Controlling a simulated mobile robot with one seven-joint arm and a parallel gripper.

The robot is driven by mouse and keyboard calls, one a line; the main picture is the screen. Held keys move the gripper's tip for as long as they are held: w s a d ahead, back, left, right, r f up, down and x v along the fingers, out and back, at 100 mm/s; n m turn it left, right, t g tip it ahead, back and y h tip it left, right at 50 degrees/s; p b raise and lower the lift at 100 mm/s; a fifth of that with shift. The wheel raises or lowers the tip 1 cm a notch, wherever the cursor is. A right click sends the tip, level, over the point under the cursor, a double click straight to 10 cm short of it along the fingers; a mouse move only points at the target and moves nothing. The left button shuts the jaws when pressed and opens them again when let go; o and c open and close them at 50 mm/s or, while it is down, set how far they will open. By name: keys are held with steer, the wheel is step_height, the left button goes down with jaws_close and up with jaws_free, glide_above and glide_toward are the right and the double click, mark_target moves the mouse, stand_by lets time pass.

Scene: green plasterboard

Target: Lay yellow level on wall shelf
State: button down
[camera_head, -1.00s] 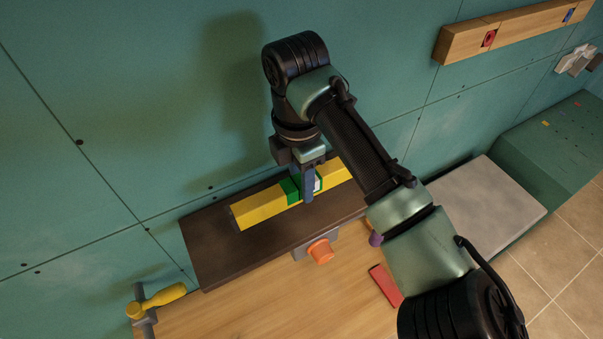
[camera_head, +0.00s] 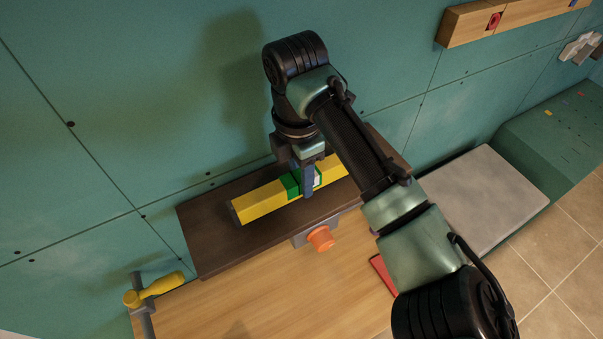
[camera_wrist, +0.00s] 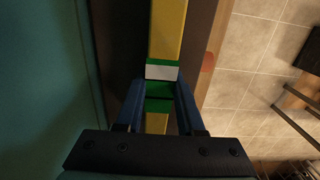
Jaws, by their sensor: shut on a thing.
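The yellow level (camera_head: 263,203) is a long yellow bar with green bands and a white patch near its middle. My gripper (camera_head: 308,190) is shut on it at the green part, pointing down from above. In the wrist view the blue fingers sit on both sides of the level (camera_wrist: 167,35). The dark brown wall shelf (camera_head: 215,242) lies directly under the level, along the green wall. The level runs roughly along the shelf's length. I cannot tell whether its underside touches the shelf. My arm hides part of its right end.
A wooden bench (camera_head: 262,298) lies below the shelf. An orange knob (camera_head: 320,238) on a grey block sits at the shelf's front edge. A yellow-handled hammer (camera_head: 155,293) is at the lower left. A red item (camera_head: 383,275) lies on the bench, and a grey slab (camera_head: 482,198) is at right.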

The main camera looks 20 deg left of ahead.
mark_target(299, 177)
steer(key=shift+f+b, duration=0.3)
steer(key=shift+f, duration=0.3)
steer(key=shift+c, duration=2.2)
jaws_free()
step_height(299, 177, up, 13)
steer(key=b, duration=0.1)
steer(key=shift+s+a, duration=0.15)
